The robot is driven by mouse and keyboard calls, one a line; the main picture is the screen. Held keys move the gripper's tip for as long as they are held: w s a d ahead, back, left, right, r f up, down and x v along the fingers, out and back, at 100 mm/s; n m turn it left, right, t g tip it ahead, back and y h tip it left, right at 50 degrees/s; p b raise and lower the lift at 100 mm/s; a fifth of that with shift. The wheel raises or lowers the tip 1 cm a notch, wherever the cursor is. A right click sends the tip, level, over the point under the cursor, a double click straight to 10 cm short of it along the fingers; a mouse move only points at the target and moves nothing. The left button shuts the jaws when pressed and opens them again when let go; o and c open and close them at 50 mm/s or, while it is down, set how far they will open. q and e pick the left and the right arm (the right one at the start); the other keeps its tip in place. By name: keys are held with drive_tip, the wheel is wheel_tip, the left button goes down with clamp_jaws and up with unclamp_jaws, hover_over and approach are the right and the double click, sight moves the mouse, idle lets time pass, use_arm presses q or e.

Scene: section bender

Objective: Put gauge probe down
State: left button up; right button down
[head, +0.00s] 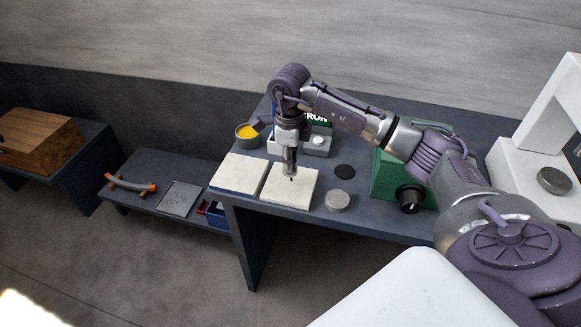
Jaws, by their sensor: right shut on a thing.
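My right gripper (289,163) points straight down over the front of the dark table. It is shut on a small thin dark piece, taken as the gauge probe (291,178), whose lower end shows beneath the fingertips. The probe is over the right one of two pale square pads (300,196). I cannot tell whether its tip touches this pad or hangs just above it. Most of the probe is hidden by the fingers. My left gripper is not in view.
The left pale pad (239,173) is bare. A grey disc (337,200), a dark disc (345,171) and a green box with a black knob (410,197) stand to the right. A yellow-filled cup (246,133) stands at the left edge. A lower bench (148,199) is at left.

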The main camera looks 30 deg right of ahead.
wheel_tip(320, 180, down, 3)
drive_tip(key=shift+s+f+p, duration=0.1)
drive_tip(key=shift+f+p, duration=0.1)
drive_tip(key=shift+p, duration=0.35)
drive_tip(key=shift+f, duration=0.3)
drive_tip(key=c, duration=1)
unclamp_jaws()
drive_tip(key=shift+o, duration=0.2)
